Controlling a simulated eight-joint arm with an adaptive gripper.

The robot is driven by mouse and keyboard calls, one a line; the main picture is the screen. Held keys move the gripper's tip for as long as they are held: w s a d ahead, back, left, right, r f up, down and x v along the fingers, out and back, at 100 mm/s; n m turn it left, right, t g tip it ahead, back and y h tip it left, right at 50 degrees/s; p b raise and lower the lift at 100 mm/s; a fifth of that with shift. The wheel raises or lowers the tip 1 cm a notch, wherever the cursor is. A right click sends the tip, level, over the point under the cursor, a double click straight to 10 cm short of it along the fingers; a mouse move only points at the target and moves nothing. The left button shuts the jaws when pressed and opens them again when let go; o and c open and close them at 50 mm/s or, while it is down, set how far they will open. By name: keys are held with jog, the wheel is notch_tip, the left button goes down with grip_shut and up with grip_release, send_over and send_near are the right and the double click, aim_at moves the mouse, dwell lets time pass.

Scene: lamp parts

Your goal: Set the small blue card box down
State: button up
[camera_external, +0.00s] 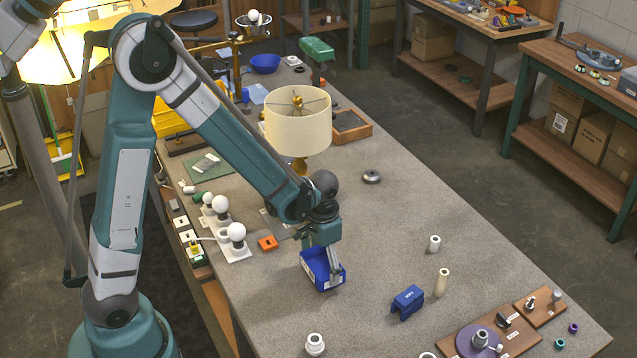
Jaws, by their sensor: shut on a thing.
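The small blue card box (314,272) is an open-topped tray near the middle of the grey worktable. My gripper (335,274) reaches down from above and is shut on the box at its right side. The fingers hide part of that side. I cannot tell whether the bottom of the box touches the tabletop or hangs just above it.
A blue notched block (407,301) stands to the right, with white cylinders (442,281) beyond it. A shaded lamp (298,128) stands behind. Bare tabletop (370,235) lies right of the box.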

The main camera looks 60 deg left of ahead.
aim_at(322, 272)
jog(key=shift+f, duration=1.45)
jog(key=shift+f+b, duration=0.2)
jog(key=shift+b, duration=0.15)
jog(key=o, duration=0.9)
jog(key=shift+r, duration=0.2)
jog(key=shift+r+p, duration=0.95)
jog(key=shift+r, duration=5.05)
jog(key=shift+r, duration=0.1)
